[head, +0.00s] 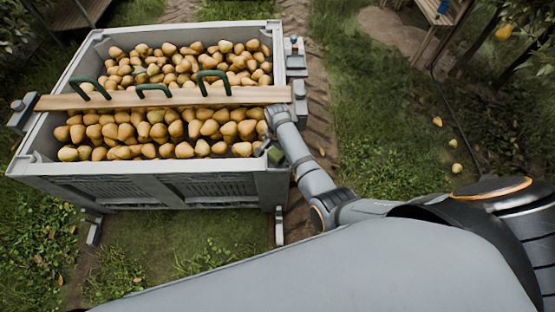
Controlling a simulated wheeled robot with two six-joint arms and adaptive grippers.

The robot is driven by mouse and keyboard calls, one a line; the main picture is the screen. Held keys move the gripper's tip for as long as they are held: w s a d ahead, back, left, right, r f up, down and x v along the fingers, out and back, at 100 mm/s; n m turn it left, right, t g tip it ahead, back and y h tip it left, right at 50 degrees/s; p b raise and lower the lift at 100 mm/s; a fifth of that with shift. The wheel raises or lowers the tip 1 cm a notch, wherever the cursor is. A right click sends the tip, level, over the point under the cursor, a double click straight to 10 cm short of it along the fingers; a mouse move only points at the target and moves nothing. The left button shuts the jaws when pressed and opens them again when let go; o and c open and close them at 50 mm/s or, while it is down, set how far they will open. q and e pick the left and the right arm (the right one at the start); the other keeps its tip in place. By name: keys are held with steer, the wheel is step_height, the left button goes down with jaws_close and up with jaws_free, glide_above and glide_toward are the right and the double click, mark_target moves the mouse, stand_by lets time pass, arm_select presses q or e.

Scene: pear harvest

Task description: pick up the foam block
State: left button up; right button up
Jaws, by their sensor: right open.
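A small green block (275,156), which looks like the foam block, sits at the near right corner of the big grey bin (180,180). My right arm reaches over the bin's right wall, with its wrist above the pears near the plank's right end. My right gripper (266,131) hangs below that wrist, open, just behind and slightly left of the green block. Its fingers are small and dark here and partly hidden by the arm; I cannot tell whether they touch the block. My left gripper is out of view.
The bin is full of yellow-brown pears (190,130). A wooden plank (190,98) with green handles (213,78) lies across it. A small grey bracket (295,55) is on the right wall. Grass lies around, with a few fallen pears (456,168) at right.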

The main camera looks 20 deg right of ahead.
steer(key=shift+f, duration=0.3)
steer(key=c, duration=1.2)
